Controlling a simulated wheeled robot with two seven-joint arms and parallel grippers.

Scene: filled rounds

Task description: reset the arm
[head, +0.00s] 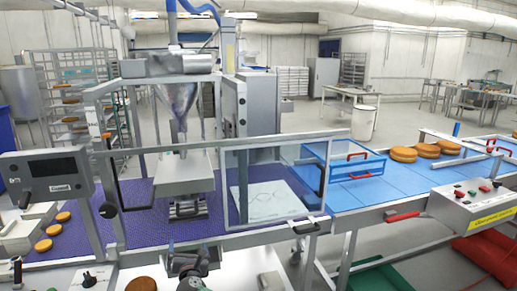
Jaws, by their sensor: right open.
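My right gripper (188,262) is low in the middle of the head view, above the pale surface at the bottom edge. Its jaws are open and I see nothing between them. A brown round (141,285) lies to its left, apart from it and cut by the bottom edge. My left gripper does not show.
The filling machine's nozzle housing (182,172) stands over a purple belt (140,225) just beyond my gripper. A clear guard (270,190) is to the right. Several brown rounds (403,154) lie on a blue belt (375,190). A control box (472,203) stands at the right.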

